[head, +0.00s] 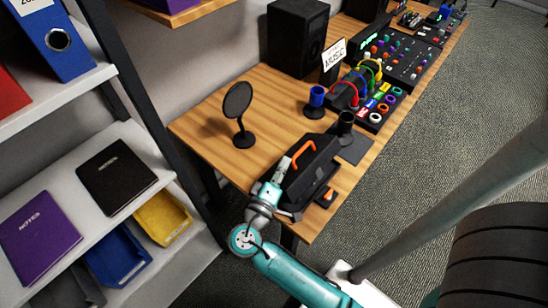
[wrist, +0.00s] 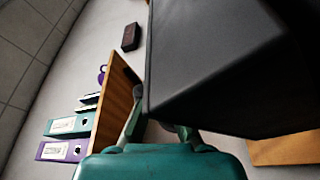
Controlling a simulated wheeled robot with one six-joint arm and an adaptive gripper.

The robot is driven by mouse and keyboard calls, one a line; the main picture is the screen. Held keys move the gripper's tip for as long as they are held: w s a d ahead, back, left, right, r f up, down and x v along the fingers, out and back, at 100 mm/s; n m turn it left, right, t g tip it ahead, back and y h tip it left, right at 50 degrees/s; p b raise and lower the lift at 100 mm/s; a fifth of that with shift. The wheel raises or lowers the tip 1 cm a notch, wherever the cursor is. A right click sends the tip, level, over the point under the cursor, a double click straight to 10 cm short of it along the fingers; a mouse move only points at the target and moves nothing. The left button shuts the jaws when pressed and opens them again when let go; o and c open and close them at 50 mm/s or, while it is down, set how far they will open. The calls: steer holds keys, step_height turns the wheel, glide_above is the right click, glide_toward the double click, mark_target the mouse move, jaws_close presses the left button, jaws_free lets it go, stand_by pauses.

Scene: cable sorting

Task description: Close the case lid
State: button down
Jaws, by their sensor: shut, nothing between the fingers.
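The black case (head: 317,176) lies near the front end of the wooden desk. It has an orange handle (head: 301,152) on its upper left side and a small orange part (head: 328,193) near its right end. How far its lid stands open I cannot tell from here. My gripper (head: 284,165) is shut and empty, close against the left side of the case, below the handle. In the wrist view a large black panel of the case (wrist: 225,65) fills the upper right and hides part of my fingers. Whether they touch the case is unclear.
A round black stand (head: 238,103) is on the desk (head: 200,125) left of the case. A white shelf (head: 70,160) with notebooks and bins is at left.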

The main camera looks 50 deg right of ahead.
mark_target(299, 184)
steer(key=s+m, duration=0.1)
steer(key=s+f+m, duration=0.1)
steer(key=s+m, duration=0.1)
steer(key=shift+h, duration=0.4)
steer(key=shift+s+f+m+g+h, duration=0.35)
steer(key=shift+s+f+m, duration=0.4)
steer(key=shift+m, duration=0.45)
steer(key=shift+s+d+f, duration=0.1)
steer(key=shift+s+f, duration=0.3)
steer(key=shift+s, duration=0.25)
steer(key=shift+s+f, duration=0.1)
